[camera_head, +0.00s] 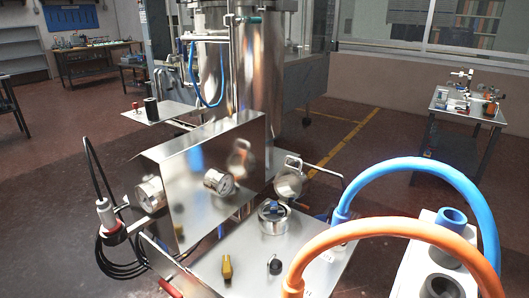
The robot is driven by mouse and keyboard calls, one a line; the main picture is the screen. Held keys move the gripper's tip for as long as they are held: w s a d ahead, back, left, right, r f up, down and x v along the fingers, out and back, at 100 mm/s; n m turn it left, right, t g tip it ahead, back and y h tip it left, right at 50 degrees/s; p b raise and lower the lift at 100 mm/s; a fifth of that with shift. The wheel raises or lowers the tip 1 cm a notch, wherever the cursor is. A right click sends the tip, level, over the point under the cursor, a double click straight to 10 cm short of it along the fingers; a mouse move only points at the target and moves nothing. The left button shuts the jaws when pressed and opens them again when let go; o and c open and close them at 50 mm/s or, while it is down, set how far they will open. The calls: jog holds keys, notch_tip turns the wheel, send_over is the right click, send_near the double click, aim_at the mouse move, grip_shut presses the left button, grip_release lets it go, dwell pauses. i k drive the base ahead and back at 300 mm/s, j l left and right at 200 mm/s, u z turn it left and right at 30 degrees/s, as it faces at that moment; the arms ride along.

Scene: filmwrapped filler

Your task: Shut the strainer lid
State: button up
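The strainer (273,216) looks to be the short round metal cup with a dark blue top or inside, standing on the flat metal plate. A round shiny metal disc, which looks like its lid (289,185), stands tilted up behind and to the right of the cup. The disc is apart from the cup's rim, so the lid appears open. A bent metal rod or handle (294,160) shows at the disc's top. The hinge is too small to make out. My gripper is not in view.
Thick blue (430,165) and orange (385,228) hoses arch over the plate's right side. A white block with round sockets (412,262) stands at front right. A yellow-brown piece (227,267) and a black knob (275,266) sit in front of the strainer. A metal box with gauges (205,165) is left.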

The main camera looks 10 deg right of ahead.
aim_at(290, 183)
jog(key=k+l, duration=0.6)
jog(key=l, duration=0.2)
jog(key=k+l, duration=0.15)
jog(key=l, duration=0.15)
jog(key=k+l+u, duration=0.1)
jog(key=l, duration=0.8)
jog(key=k+l+u, duration=0.1)
jog(key=l, duration=0.4)
jog(key=i+l, duration=0.1)
jog(key=l, duration=1)
jog(key=i+l, duration=0.15)
jog(key=l, duration=0.2)
jog(key=i+l+u, duration=0.1)
jog(key=i+l, duration=0.25)
jog(key=l, duration=0.3)
jog(key=i+l, duration=0.35)
jog(key=i+l+u, duration=0.15)
jog(key=i+l, duration=0.15)
jog(key=l, duration=0.25)
jog(key=i+l, duration=0.1)
jog(key=i, duration=0.5)
jog(key=i+u, duration=0.1)
jog(key=i, duration=0.45)
jog(key=l, duration=0.05)
